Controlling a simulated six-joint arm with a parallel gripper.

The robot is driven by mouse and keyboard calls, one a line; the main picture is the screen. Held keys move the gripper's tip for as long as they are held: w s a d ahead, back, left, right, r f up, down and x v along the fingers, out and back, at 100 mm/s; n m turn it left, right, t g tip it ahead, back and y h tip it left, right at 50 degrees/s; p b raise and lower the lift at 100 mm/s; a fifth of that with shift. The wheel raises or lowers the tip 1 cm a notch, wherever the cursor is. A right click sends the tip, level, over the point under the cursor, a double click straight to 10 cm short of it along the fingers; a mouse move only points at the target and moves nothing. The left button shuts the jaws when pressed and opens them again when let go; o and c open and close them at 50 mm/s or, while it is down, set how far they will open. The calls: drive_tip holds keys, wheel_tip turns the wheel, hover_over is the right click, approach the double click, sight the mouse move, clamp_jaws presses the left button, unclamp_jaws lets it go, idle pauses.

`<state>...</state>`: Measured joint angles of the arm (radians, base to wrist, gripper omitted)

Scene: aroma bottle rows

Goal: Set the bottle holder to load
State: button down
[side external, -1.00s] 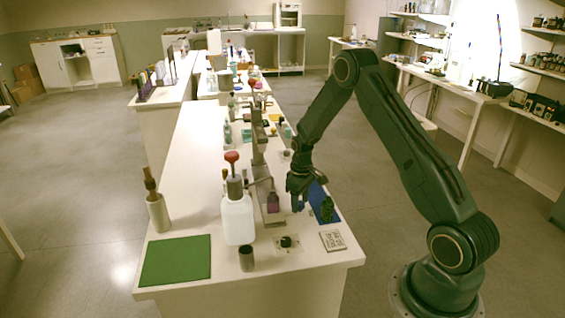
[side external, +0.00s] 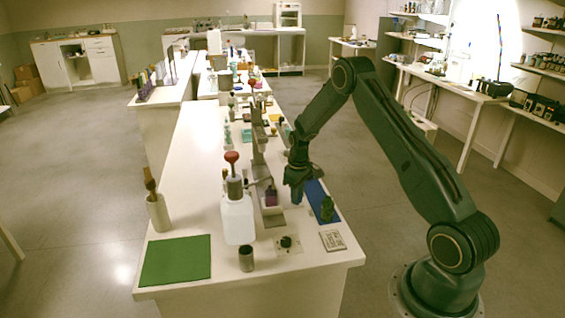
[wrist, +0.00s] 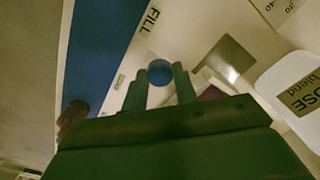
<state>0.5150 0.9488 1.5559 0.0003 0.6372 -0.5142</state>
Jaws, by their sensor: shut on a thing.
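My gripper (side external: 296,200) is low over the right side of the bench, beside the bottle holder (side external: 272,210). In the wrist view, my gripper's fingers (wrist: 164,75) are shut on a round blue knob (wrist: 160,72). The word FILL (wrist: 150,20) is printed beyond the knob. A smaller label (wrist: 120,82) near the left finger is too small to read.
A dark knob (side external: 286,242) and a grey cup (side external: 246,258) are in front.

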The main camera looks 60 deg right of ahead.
drive_tip(key=shift+w+d, duration=2.6)
drive_tip(key=shift+w, duration=0.05)
drive_tip(key=c, duration=1.1)
unclamp_jaws()
wheel_tip(320, 180, up, 14)
drive_tip(key=shift+f, duration=0.1)
